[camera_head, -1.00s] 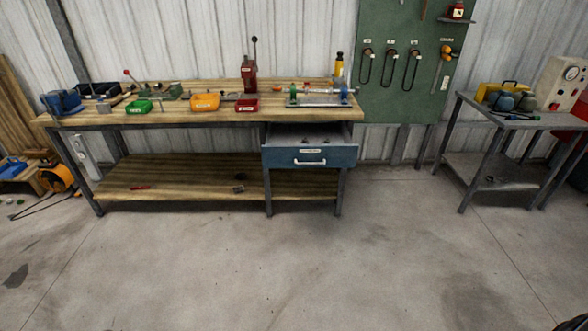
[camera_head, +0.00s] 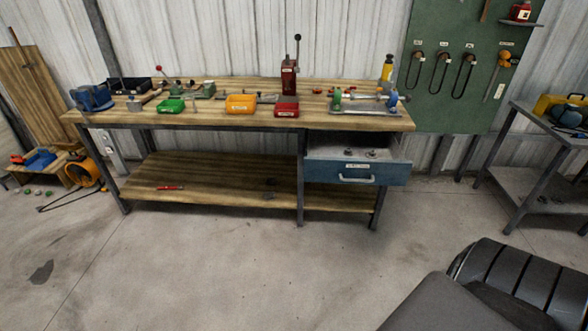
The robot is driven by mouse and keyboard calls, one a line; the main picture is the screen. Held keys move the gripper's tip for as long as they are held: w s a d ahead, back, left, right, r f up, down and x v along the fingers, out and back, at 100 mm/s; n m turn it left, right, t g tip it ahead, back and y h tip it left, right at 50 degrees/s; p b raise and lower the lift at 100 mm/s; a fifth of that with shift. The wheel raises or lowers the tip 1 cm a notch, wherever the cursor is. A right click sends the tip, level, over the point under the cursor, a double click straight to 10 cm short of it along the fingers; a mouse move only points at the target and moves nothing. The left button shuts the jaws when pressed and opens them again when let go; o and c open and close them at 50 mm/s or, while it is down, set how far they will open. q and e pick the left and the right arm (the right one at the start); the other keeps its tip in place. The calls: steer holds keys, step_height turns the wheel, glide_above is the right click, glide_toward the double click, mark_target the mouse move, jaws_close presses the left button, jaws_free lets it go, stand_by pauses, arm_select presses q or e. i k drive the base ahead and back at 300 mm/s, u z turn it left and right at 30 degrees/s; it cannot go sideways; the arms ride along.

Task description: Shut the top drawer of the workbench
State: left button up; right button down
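The workbench (camera_head: 210,122) has a wooden top and a lower wooden shelf. Its blue drawer (camera_head: 330,172) is under the right end of the top and is pulled out. The drawer has a white label and a pale bar handle (camera_head: 356,179). A few small dark items show inside, behind the drawer front. A dark part of my own arm is at the bottom right, in front of the floor and clear of the drawer. Neither gripper is in view.
The concrete floor (camera_head: 220,270) before the bench is clear. A metal side table (camera_head: 500,178) stands at the right. An orange-black machine (camera_head: 84,170) is at the left.

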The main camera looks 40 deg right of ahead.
mark_target(325, 160)
steer(key=u, duration=0.15)
steer(key=i, duration=0.95)
steer(key=z, duration=0.8)
steer(key=i, duration=0.7)
steer(key=z, duration=0.7)
